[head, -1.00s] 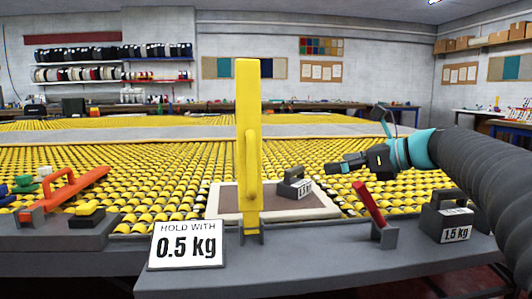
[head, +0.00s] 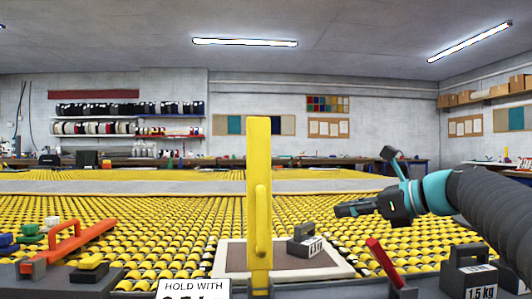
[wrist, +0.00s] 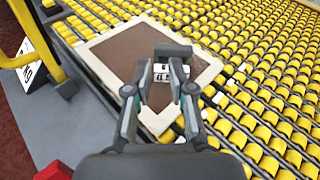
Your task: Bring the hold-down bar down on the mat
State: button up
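The yellow hold-down bar (head: 259,190) stands upright at the near edge of the mat, its handle facing me. It also shows at the left of the wrist view (wrist: 38,45). The mat (head: 234,256), brown with a cream border, lies flat on the yellow rollers. A grey weight (head: 305,242) with a handle rests on it; its label is too small to read surely. My gripper (head: 347,210) is above and right of the weight, apart from it. In the wrist view its fingers (wrist: 163,92) are spread and empty, with the weight beyond them.
A "HOLD WITH" sign (head: 194,288) stands at the front, its lower part cut off. A red lever (head: 384,262) and a 1.5 kg weight (head: 470,275) are at the right front. An orange clamp bar (head: 75,243) lies at left. The rollers behind the mat are clear.

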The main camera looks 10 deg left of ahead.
jog(key=s+r+n, duration=0.1)
jog(key=s+r, duration=0.1)
jog(key=s+a+r+n+b, duration=0.1)
jog(key=s+r+n, duration=0.1)
jog(key=shift+r, duration=0.4)
grip_shut()
jog(key=s+a+r+m+b, duration=0.1)
jog(key=s+a+r+m, duration=0.1)
jog(key=s+r+m, duration=0.5)
jog(key=s+a+r+m+y+b, duration=0.1)
jog(key=s+r+m, duration=0.6)
jog(key=m, duration=0.8)
jog(key=shift+s+a+m+t+y, duration=0.35)
jog(key=shift+s+a, duration=0.2)
jog(key=shift+s, duration=0.65)
jog(key=shift+a, duration=0.1)
